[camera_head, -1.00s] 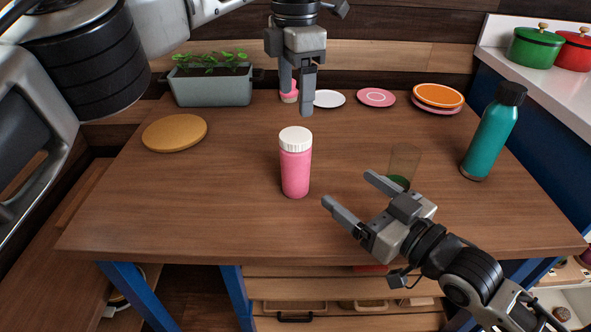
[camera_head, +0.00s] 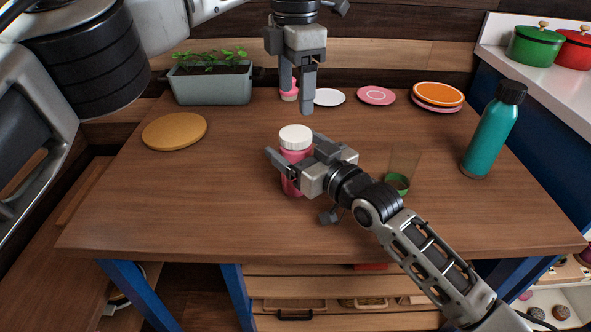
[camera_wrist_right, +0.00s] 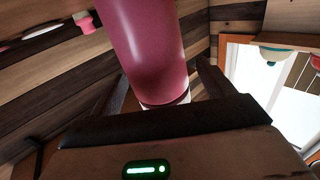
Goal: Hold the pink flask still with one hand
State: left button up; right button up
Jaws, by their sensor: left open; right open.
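The pink flask (camera_head: 296,148) with a white cap stands upright near the middle of the table. My right gripper (camera_head: 294,150) is open and around the flask, with one finger on each side of it. The gripper partly hides the flask's front and lower right side. In the right wrist view the pink flask (camera_wrist_right: 145,45) stands large between the open fingers (camera_wrist_right: 158,98). I cannot tell whether either finger touches it. My left gripper (camera_head: 297,95) is open and empty, pointing down above the back of the table, behind the flask.
A clear cup with green contents (camera_head: 397,183) stands beside my right wrist. A teal bottle (camera_head: 491,135) is at the right, a round wooden board (camera_head: 174,132) at the left. A planter (camera_head: 210,87), a small pink item (camera_head: 289,92) and plates (camera_head: 376,96) line the back.

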aim_at(296, 133)
jog(key=shift+w+a, duration=0.1)
grip_shut()
pick_arm(q)
jog(key=m, duration=0.8)
jog(key=shift+f+m, duration=0.1)
jog(key=shift+m, duration=0.3)
jog(key=shift+f, duration=3.9)
